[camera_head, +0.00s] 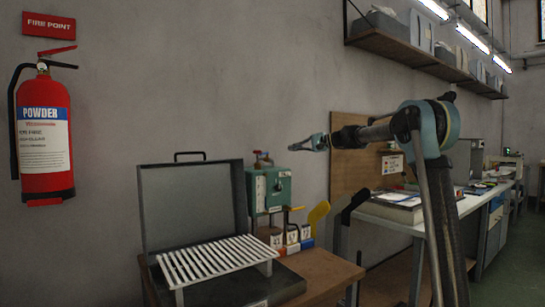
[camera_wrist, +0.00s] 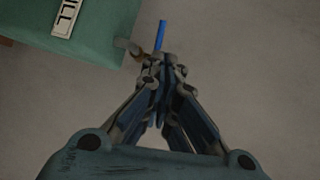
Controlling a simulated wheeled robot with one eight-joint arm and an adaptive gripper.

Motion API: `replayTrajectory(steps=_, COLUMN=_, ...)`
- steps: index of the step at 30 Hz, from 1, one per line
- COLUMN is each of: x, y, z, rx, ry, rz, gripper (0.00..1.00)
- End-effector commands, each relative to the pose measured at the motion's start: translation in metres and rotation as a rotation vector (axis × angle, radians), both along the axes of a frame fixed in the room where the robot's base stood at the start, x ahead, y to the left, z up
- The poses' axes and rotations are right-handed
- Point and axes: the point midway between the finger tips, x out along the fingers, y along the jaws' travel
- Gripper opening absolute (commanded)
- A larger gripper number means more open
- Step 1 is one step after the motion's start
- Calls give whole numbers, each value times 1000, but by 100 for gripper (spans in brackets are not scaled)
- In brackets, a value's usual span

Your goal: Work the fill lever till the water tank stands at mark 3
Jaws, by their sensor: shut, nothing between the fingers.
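The green tank unit (camera_head: 270,190) stands on the bench behind the rack. A pale gauge strip shows on its front, but I cannot read its level or marks. In the wrist view the unit's green top (camera_wrist: 85,25) carries a label (camera_wrist: 67,17) of which "ILL" shows. A grey-brown stub (camera_wrist: 128,46) juts from its edge beside the label; I cannot tell if it is the fill lever. My gripper (camera_head: 306,143) is shut and empty, above and right of the unit. In the wrist view the gripper (camera_wrist: 160,66) is just right of the stub, with a thin blue bar (camera_wrist: 160,35) beyond its tips.
An open grey case (camera_head: 190,205) with a white slatted rack (camera_head: 216,262) stands on the brown bench (camera_head: 322,272). A fire extinguisher (camera_head: 44,135) hangs at left.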

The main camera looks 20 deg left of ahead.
Motion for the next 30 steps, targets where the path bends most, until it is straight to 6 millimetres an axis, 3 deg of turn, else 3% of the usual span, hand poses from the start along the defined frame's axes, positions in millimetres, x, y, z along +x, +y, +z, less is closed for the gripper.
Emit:
replayTrajectory(steps=6, x=-10, y=-13, z=0, rx=-3, ry=-16, rz=-64, gripper=0)
replayTrajectory(steps=11, x=-9, y=-7, z=-1, rx=-2, ry=-17, rz=-71, gripper=0)
replayTrajectory(steps=30, x=4, y=94, z=-21, rx=-2, ry=-16, rz=-68, gripper=0)
